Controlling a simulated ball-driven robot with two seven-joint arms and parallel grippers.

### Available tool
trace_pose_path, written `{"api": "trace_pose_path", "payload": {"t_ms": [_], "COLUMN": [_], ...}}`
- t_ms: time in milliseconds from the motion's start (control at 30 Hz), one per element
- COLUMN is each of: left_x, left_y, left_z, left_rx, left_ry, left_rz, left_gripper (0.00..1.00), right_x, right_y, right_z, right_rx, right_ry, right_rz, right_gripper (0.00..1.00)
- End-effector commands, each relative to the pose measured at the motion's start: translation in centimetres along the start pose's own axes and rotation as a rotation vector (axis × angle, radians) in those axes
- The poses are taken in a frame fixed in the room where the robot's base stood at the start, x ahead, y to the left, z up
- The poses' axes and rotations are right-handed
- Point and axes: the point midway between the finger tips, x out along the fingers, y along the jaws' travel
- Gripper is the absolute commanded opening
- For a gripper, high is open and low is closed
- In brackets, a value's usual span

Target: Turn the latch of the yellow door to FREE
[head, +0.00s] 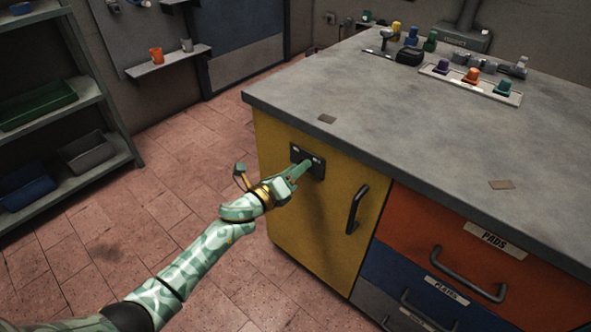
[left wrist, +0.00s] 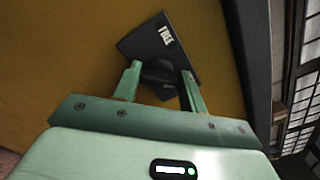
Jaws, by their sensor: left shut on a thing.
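The yellow door (head: 310,235) is at the left end of the workbench front and looks closed. A dark latch plate (head: 297,151) with small pale labels sits near its top. My left gripper (head: 302,166) reaches the plate, its fingers covering part of it. In the left wrist view the plate (left wrist: 150,42) carries the label FREE (left wrist: 166,35). My left gripper (left wrist: 162,82) is shut on the dark latch knob (left wrist: 160,74), a finger on each side. Which way the latch points I cannot tell; the fingers hide much of it. My right gripper is not in view.
A dark bar handle (head: 356,209) stands out from the yellow door, right of the latch. An orange drawer (head: 430,225) labelled PADS and a blue drawer (head: 395,272) are to the right. The grey worktop (head: 400,125) overhangs the door. The floor left of the bench is clear.

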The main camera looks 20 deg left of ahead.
Motion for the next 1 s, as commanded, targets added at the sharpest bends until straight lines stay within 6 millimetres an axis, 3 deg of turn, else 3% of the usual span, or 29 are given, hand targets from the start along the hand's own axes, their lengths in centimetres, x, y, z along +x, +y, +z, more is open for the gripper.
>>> {"api": "trace_pose_path", "payload": {"t_ms": [367,633,1000], "left_x": [0.0,-0.1,-0.1], "left_y": [0.1,0.2,0.3], "left_z": [0.1,0.1,0.0], "left_rx": [-0.13,-0.361,-0.715], "left_ry": [0.0,0.0,-0.001], "left_rz": [0.002,0.002,0.003], "left_gripper": [0.19,0.19,0.19], "right_x": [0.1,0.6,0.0], "right_y": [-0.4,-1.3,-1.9], "right_z": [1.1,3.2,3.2], "right_rx": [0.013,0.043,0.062], "right_ry": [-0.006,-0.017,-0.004], "right_rz": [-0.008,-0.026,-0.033], "right_gripper": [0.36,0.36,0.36]}}
